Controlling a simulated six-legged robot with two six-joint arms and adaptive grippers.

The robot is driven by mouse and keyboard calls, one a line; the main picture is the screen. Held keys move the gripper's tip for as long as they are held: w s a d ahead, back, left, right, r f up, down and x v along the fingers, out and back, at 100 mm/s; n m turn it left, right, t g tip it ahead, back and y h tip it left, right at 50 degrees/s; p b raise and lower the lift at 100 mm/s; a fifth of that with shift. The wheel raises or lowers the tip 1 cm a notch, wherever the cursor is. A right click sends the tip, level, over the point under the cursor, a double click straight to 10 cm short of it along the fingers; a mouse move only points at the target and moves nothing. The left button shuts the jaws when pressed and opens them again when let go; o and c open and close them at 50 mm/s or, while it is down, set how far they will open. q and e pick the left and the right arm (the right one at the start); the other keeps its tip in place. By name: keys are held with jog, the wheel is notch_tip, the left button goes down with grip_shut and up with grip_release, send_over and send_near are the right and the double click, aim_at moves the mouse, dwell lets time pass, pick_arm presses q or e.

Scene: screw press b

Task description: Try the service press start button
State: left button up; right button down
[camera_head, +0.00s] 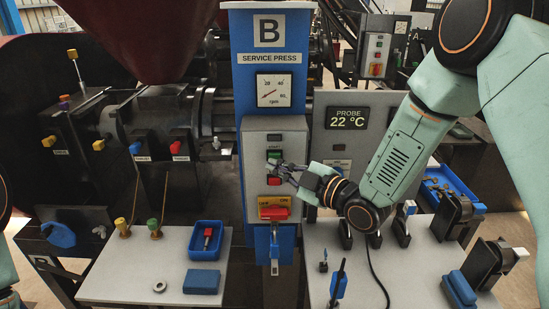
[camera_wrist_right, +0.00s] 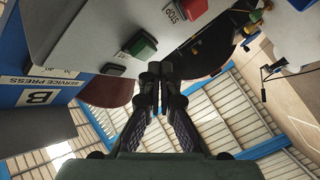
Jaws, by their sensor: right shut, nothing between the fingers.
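The service press start button, a green push button (camera_head: 274,155), sits on the grey control box (camera_head: 259,200) of press B. A red stop button (camera_head: 273,182) is below it. In the right wrist view the green button (camera_wrist_right: 143,45) and red button (camera_wrist_right: 190,8) stand out from the tilted panel. My right gripper (camera_head: 282,169) is shut and empty, in front of the box at a height between the buttons. In the wrist view its fingertips (camera_wrist_right: 160,76) are beside the green button; a gap shows between them. My left gripper is not in view.
A red rotary switch (camera_head: 273,212) on a yellow plate is lower on the box. A gauge (camera_head: 273,90) is above, and a probe display (camera_head: 345,117) stands to the right. A left bench (camera_head: 125,285) holds a blue tray (camera_head: 220,240). Black clamps stand on the right bench (camera_head: 405,285).

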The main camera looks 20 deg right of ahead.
jog(key=shift+s, duration=0.15)
jog(key=shift+s+a, duration=0.25)
jog(key=shift+s, duration=0.5)
jog(key=shift+s+a, duration=0.2)
jog(key=shift+s, duration=0.55)
jog(key=shift+s+a, duration=0.25)
jog(key=shift+s, duration=0.5)
dwell(0.9)
